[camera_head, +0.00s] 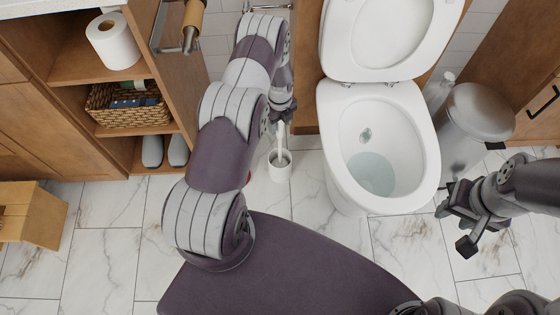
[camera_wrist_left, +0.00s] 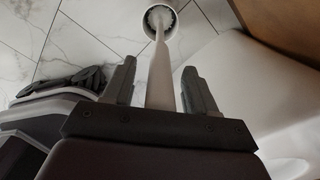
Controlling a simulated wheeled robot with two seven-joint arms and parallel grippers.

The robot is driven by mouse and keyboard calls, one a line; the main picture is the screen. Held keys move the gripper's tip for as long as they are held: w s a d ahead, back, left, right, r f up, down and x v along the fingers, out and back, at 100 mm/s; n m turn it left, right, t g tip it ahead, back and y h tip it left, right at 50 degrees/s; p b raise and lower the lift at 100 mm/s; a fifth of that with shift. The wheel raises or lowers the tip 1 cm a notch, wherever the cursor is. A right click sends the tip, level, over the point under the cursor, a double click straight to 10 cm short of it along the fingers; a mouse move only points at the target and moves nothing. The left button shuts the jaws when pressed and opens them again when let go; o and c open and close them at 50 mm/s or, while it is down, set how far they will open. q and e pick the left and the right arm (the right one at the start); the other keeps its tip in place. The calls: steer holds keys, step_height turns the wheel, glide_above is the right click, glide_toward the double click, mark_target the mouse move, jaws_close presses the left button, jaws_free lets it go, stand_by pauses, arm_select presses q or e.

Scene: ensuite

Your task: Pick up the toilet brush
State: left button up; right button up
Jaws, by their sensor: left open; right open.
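The white toilet brush (camera_head: 282,148) stands in its white round holder (camera_head: 280,168) on the floor, just left of the toilet. In the left wrist view the brush handle (camera_wrist_left: 159,75) runs between the two open fingers of my left gripper (camera_wrist_left: 160,85), and the holder (camera_wrist_left: 160,13) shows at the top. In the head view my left gripper (camera_head: 283,112) is over the brush, with the handle's upper part hidden. My right gripper (camera_head: 459,220) is open and empty, right of the toilet.
The toilet (camera_head: 375,150) has its lid up, close to the right of the brush. A metal bin (camera_head: 478,115) and a bottle (camera_head: 440,88) stand right of it. A wooden cabinet (camera_head: 195,95) is on the left.

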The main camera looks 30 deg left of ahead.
arm_select(q)
jaws_close()
